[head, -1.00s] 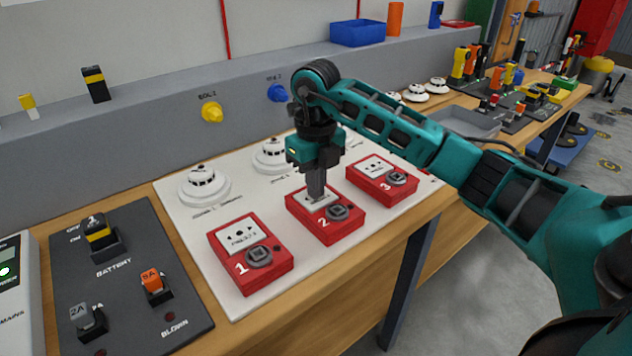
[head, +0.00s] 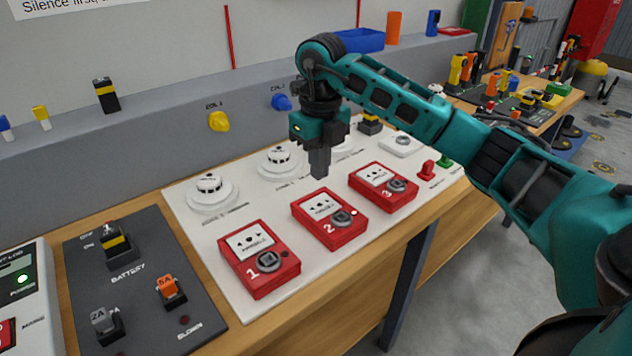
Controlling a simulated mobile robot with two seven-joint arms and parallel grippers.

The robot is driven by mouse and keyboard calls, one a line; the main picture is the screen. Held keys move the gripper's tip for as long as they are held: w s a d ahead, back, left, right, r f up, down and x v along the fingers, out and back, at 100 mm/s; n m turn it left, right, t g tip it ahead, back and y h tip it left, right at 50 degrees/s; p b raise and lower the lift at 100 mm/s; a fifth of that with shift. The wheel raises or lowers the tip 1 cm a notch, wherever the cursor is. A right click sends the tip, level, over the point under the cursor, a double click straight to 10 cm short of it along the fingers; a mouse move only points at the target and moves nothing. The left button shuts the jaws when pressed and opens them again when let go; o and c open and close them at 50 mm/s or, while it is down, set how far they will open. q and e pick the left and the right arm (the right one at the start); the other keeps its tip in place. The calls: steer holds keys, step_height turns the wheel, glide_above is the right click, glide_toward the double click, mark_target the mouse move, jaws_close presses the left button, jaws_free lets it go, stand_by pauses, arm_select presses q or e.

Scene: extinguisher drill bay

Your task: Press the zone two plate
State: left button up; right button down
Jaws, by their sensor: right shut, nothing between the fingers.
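Three red call-point boxes with white plates stand in a row on a white panel. The box marked 2 (head: 345,234) is in the middle, with its white zone two plate (head: 321,206) facing up and a small bright light near its right corner. My right gripper (head: 319,176) is shut and empty, pointing down above and just behind the zone two plate, apart from it. The box marked 1 (head: 277,279) is to the left and the box marked 3 (head: 399,198) to the right. My left gripper is not in view.
White round detectors (head: 210,192) stand behind the boxes on the white panel (head: 225,235). A dark battery board (head: 85,285) with fuses lies at left. A red switch (head: 428,168) and a green switch (head: 446,160) stand at the right end.

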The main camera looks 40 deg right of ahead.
step_height(320, 180, up, 6)
steer(key=shift+d+r+p, duration=0.2)
steer(key=shift+d+p, duration=0.05)
steer(key=shift+p, duration=0.1)
stand_by(0.8)
